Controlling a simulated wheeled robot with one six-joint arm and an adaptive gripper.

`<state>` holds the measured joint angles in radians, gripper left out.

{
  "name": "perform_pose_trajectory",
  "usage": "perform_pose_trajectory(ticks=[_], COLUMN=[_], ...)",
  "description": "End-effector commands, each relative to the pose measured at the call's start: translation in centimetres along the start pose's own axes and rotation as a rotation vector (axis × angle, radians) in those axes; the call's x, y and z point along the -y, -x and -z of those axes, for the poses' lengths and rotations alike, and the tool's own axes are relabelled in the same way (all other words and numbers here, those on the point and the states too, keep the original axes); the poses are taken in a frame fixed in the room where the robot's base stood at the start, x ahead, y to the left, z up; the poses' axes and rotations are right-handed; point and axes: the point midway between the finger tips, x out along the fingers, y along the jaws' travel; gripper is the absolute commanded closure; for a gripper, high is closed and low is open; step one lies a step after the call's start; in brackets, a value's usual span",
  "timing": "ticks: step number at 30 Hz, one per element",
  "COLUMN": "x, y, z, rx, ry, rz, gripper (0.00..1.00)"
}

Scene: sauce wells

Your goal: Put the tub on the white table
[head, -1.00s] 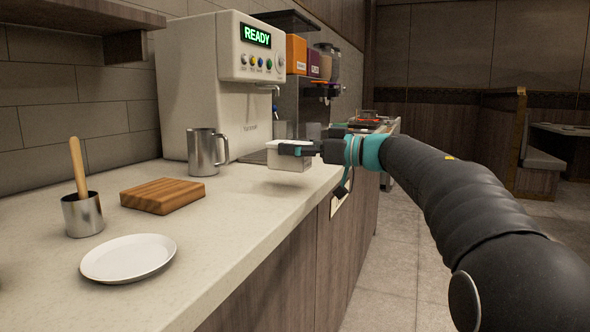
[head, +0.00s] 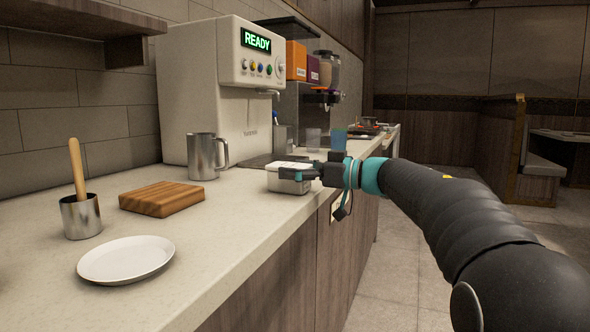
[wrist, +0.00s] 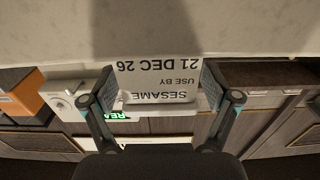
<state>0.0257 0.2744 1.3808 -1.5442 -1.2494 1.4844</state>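The tub (head: 288,184) is a small white box at the right edge of the pale counter (head: 222,230) in the head view. The wrist view shows its label (wrist: 158,80), reading SESAME, USE BY 21 DEC 26. My gripper (head: 300,174) has its fingers on both sides of the tub, and it also shows in the wrist view (wrist: 160,90). The tub is level and on or just above the counter; I cannot tell if it touches. I see no separate white table for certain.
A white machine (head: 205,95) with a READY display stands behind. A steel pitcher (head: 203,157), wooden board (head: 162,198), steel cup (head: 81,216) with a wooden handle, and white plate (head: 126,260) are on the counter to the left. Counter between plate and tub is clear.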

Motion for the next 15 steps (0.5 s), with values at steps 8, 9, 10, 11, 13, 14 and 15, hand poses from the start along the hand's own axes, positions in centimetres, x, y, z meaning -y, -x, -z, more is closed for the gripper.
perform_pose_trajectory(ticks=[8,9,10,11,13,14,15], x=[0.0,-0.1,-0.1,-0.1,-0.1,-0.1,-0.1], y=[0.3,0.7,1.1,1.5,2.8,3.3,4.2], z=[0.3,0.3,0.3,0.4,0.4,0.3,0.3], rx=[0.0,0.0,0.0,0.0,0.0,0.0,0.0], ry=[0.001,0.0,0.001,0.001,0.0,-0.001,-0.001], rz=[-0.001,-0.002,-0.002,-0.003,-0.004,-0.004,-0.005], gripper=[0.13,0.13,0.13,0.13,0.13,0.13,0.13])
